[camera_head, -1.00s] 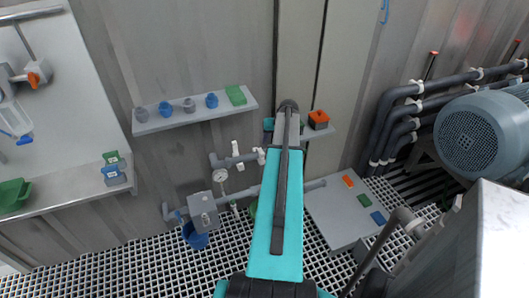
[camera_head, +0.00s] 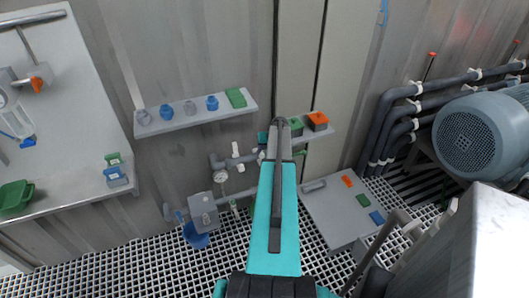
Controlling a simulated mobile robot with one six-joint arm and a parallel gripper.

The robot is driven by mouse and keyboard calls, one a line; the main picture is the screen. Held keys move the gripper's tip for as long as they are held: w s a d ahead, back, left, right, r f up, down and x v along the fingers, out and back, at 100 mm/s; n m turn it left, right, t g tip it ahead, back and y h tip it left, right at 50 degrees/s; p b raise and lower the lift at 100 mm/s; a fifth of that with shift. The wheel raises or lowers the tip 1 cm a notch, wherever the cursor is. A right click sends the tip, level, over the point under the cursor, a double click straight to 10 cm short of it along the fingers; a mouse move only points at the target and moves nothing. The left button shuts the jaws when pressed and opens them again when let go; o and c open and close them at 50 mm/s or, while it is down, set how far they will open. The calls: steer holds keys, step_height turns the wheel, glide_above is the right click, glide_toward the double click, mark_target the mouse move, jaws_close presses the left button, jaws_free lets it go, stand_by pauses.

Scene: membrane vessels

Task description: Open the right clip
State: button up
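My arm reaches away from me over the grating, and its dark far end (camera_head: 279,124) is in front of the pipework by the wall. The fingers of my gripper cannot be made out there, so I cannot tell its opening or whether it holds anything. Close to the arm's far end, a grey pipe carries white fittings (camera_head: 237,156), with a round gauge (camera_head: 220,176) below. A small green piece (camera_head: 300,152) shows just right of the arm. I cannot identify the right clip for certain; my arm may hide it.
A small shelf behind the arm holds a green-topped block (camera_head: 296,125) and an orange-topped block (camera_head: 318,121). A wall shelf (camera_head: 160,127) with blue and grey cups is at the left. A grey plate (camera_head: 325,218) with coloured blocks and a large motor (camera_head: 468,145) are right.

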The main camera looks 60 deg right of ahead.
mark_target(263, 154)
steer(key=shift+p+x, duration=0.35)
steer(key=shift+x, duration=1.6)
jaws_close()
steer(key=shift+s+d+r, duration=0.1)
steer(key=shift+d, duration=0.15)
steer(key=shift+a, duration=0.1)
